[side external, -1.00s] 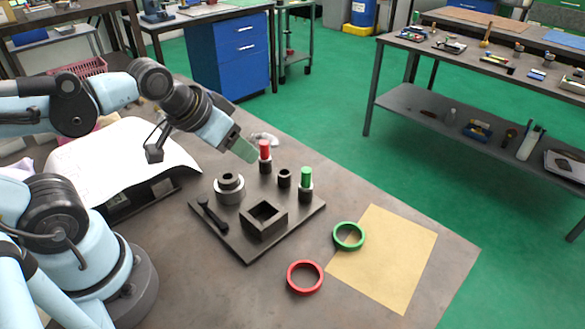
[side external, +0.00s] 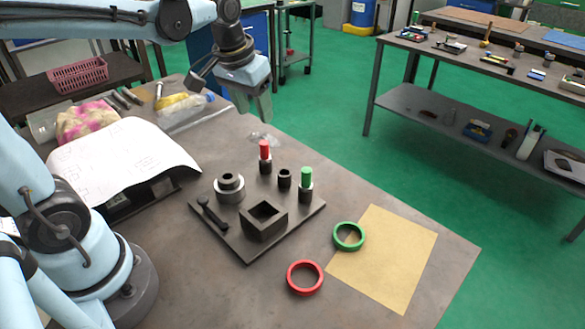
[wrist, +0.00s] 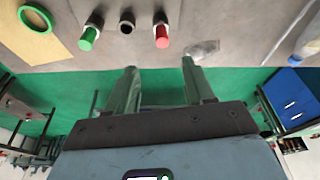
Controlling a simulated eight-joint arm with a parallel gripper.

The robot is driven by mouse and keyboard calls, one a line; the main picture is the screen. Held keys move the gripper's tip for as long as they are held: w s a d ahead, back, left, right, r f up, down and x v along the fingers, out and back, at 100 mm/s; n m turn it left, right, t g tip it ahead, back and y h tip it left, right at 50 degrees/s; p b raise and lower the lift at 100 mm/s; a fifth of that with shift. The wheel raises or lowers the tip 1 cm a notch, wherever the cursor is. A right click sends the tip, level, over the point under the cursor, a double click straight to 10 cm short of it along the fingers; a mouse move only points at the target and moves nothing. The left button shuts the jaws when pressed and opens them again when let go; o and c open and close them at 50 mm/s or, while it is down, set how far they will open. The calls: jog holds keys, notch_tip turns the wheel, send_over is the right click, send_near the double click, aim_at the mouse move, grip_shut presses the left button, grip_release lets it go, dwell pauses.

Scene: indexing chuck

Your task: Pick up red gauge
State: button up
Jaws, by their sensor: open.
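The red gauge (side external: 265,151), a red-topped pin in a dark holder, stands upright at the back of the dark fixture plate (side external: 236,250). In the wrist view the red gauge (wrist: 162,36) shows above the fingers, with its red end towards the camera. A green gauge (side external: 306,178) stands upright to its right, with an empty dark socket (side external: 284,178) between them. My gripper (side external: 257,115) is above the table's far edge, behind the red gauge and apart from it. In the wrist view its two fingers (wrist: 160,76) are spread with nothing between them.
A square dark block (side external: 264,222), a stepped round chuck (side external: 229,190) and a dark handle (side external: 212,217) occupy the plate. A green ring (side external: 349,236) and a red ring (side external: 305,277) lie in front. Clear plastic (side external: 263,138) lies behind the red gauge.

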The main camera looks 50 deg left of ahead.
aim_at(263, 143)
jog(key=x, duration=0.6)
jog(key=shift+f, duration=0.25)
jog(key=shift+a+x, duration=0.2)
jog(key=shift+x, duration=2.55)
jog(key=shift+s, duration=0.15)
jog(key=shift+c, duration=0.5)
grip_shut()
